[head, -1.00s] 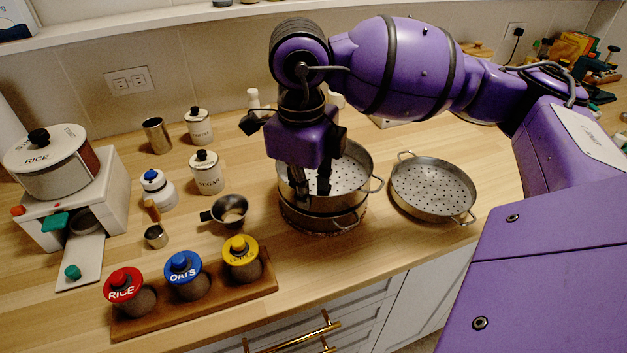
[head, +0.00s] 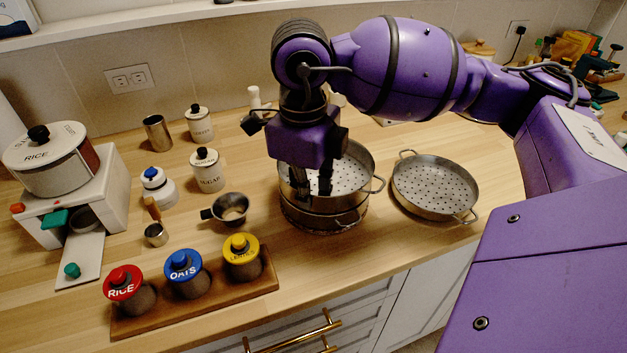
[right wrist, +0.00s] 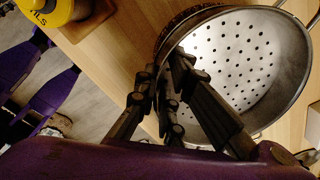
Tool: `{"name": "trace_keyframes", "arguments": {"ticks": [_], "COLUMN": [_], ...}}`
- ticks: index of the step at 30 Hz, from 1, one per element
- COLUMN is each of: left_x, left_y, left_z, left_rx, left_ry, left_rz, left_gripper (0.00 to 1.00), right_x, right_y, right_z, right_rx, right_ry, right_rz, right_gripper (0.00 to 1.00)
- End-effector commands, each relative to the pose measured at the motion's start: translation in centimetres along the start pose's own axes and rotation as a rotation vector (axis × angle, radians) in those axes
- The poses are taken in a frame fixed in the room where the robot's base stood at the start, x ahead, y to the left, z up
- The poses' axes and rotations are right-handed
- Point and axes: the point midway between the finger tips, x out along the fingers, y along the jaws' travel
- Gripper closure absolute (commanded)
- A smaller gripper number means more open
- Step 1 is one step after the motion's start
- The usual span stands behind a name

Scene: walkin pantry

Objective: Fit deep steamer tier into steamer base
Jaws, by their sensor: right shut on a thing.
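The deep steamer tier (head: 352,176) is a steel pan with a perforated floor and side handles. It sits on top of the steamer base (head: 322,222) in the middle of the counter; whether it is fully seated is hard to tell. My right gripper (head: 312,190) points down at the tier's left side and is shut on its wall. In the right wrist view the fingers (right wrist: 172,98) straddle the rim of the tier (right wrist: 245,60). The gripper hides part of the rim. My left gripper is not in view.
A shallow perforated tier (head: 434,186) lies to the right. A small steel pan (head: 231,208) stands to the left. Lidded jars on a wooden rack (head: 195,300) are at the front left. A rice dispenser (head: 50,165) stands at far left. The counter's front edge is close.

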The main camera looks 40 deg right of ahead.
Motion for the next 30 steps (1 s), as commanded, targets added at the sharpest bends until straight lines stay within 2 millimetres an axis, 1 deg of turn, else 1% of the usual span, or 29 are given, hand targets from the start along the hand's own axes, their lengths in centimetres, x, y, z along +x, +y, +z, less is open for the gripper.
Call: {"name": "trace_keyframes", "arguments": {"ticks": [18,19,23,30], "left_x": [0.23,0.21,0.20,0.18], "left_y": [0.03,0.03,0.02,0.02], "left_z": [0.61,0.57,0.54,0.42], "left_rx": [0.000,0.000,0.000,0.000], "left_ry": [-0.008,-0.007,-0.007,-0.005], "left_rz": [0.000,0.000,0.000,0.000], "left_gripper": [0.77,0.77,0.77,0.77], "right_x": [0.53,0.48,0.46,0.53], "right_y": [0.00,-0.01,-0.01,0.04], "right_z": [0.03,0.03,0.03,0.00], "right_rx": [0.000,0.000,0.000,0.000], "right_ry": [-0.001,-0.001,-0.001,0.000], "right_rz": [-0.001,-0.001,-0.001,0.000], "right_gripper": [1.00,0.88,0.71,0.70]}}
